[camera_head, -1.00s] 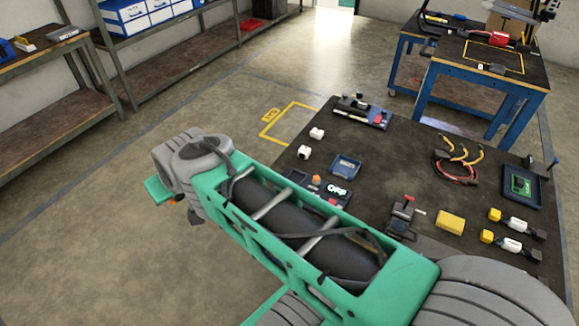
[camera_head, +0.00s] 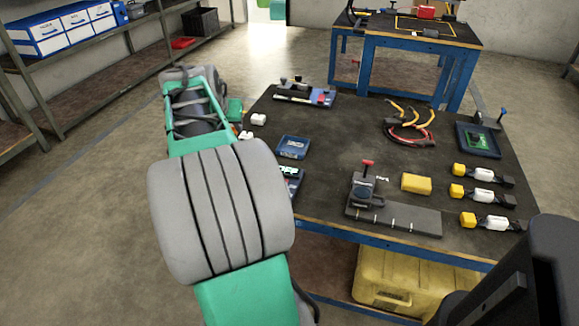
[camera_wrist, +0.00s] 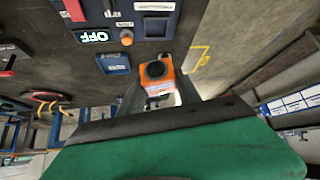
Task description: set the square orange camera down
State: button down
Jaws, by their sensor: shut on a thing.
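The square orange camera (camera_wrist: 160,72) shows in the wrist view with a round dark lens on its face. My gripper (camera_wrist: 161,101) is shut on it; the fingertips are small and partly hidden beyond the green wrist part. In the head view my forearm covers most of the gripper, and I cannot make out the orange camera clearly. My arm reaches to the left edge of the dark work table (camera_head: 335,130). I cannot tell whether the camera touches any surface.
Small white objects (camera_head: 258,119) lie near the table's left edge, with a blue tray (camera_head: 293,147) beside them. A lit OFF panel (camera_wrist: 95,37) is partly hidden by my arm in the head view.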

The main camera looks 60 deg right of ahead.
jog(key=s+d+f+m+g+b, duration=0.25)
jog(key=s+d+f, duration=0.4)
jog(key=d, duration=0.45)
jog(key=b, duration=0.2)
send_near(295, 144)
jog(key=d+f+b, duration=0.1)
jog(key=d, duration=0.1)
jog(key=shift+s+d+f+m+t+h+b, duration=0.1)
jog(key=shift+d+f+m+t+h+b, duration=0.2)
jog(key=shift+d+f+t+b, duration=0.1)
jog(key=shift+f+b, duration=0.35)
jog(key=shift+f, duration=1.05)
jog(key=shift+f, duration=0.2)
jog(key=c, duration=1.1)
grip_release()
jog(key=shift+r, duration=0.1)
